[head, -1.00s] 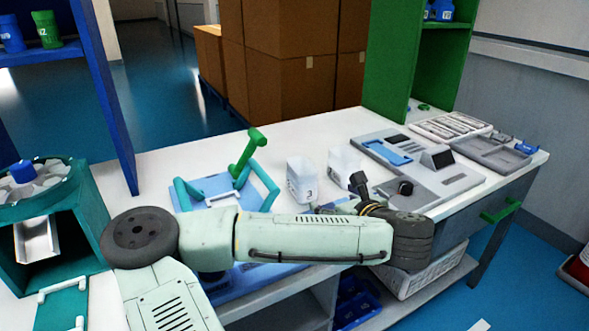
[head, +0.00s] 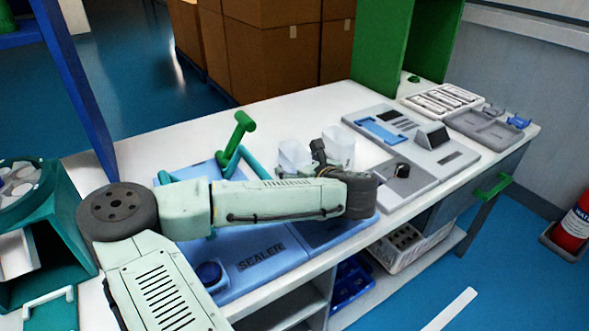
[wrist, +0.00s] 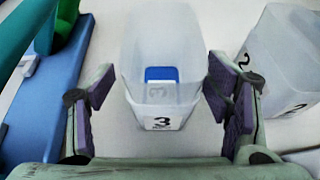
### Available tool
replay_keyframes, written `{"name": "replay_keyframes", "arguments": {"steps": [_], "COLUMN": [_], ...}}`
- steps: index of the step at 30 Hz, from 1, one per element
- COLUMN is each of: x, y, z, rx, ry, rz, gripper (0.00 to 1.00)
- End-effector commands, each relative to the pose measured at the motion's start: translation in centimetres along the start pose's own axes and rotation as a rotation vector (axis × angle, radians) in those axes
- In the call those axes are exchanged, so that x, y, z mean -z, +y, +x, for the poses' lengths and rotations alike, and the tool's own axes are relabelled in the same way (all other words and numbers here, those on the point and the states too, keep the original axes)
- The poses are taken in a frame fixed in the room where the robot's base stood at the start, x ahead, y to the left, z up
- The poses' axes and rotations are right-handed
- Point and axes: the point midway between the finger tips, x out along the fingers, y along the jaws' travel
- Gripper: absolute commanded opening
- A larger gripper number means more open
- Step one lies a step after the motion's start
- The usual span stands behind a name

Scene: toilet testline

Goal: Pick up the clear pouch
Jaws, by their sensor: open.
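My gripper (wrist: 157,98) is open, with its purple-padded fingers apart on either side of a translucent bin (wrist: 162,62) marked 3. A small clear piece with a blue top band (wrist: 161,75) shows inside that bin; it may be the clear pouch, but I cannot tell for sure. A second translucent bin (wrist: 283,60), marked 2, stands to the right. In the head view, the bin marked 3 (head: 292,155) stands behind my arm, and the other bin (head: 341,143) is to its right. My gripper (head: 318,158) is partly hidden there by my wrist.
A blue sealer (head: 262,268) with a green lever (head: 238,132) lies left of the bins and under my arm. A grey device (head: 425,140) and grey trays (head: 486,128) occupy the right of the white bench.

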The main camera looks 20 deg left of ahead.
Motion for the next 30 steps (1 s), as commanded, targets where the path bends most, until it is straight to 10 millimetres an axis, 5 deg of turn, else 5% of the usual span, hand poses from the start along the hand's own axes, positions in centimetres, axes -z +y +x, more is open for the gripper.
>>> {"name": "replay_keyframes", "arguments": {"steps": [7,16,30], "x": [-0.3,-0.2,-0.2], "y": [-0.2,-0.3,-0.2], "z": [3.5,4.0,4.0], "rx": [-0.002,0.001,0.0], "ry": [0.002,0.0,0.0], "rz": [0.001,0.0,0.0], "gripper": [0.72,0.72,0.4]}}
